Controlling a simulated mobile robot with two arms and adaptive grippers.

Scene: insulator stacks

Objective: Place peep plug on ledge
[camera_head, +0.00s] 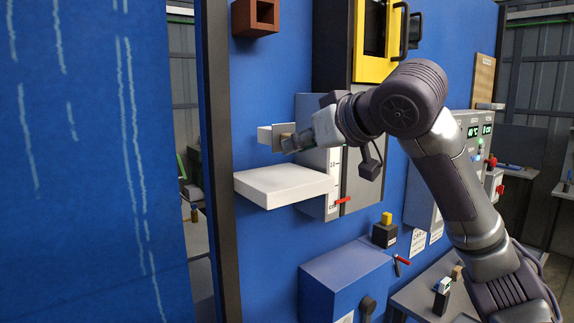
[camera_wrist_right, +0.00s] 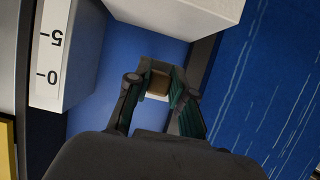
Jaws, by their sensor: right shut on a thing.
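My right gripper (camera_head: 288,140) reaches in from the right, above the white ledge (camera_head: 283,185) on the blue wall. In the right wrist view its two fingers (camera_wrist_right: 158,88) are closed on a small brown block (camera_wrist_right: 158,82), which I take to be the peep plug. The plug is mostly hidden by the fingers in the head view. It is held apart from the ledge, whose white body also shows at the top of the right wrist view (camera_wrist_right: 185,14). My left gripper is not in view.
A grey box with a scale (camera_head: 350,195) and red pointer stands right of the ledge. A blue box (camera_head: 343,277) is below. The ledge top is bare.

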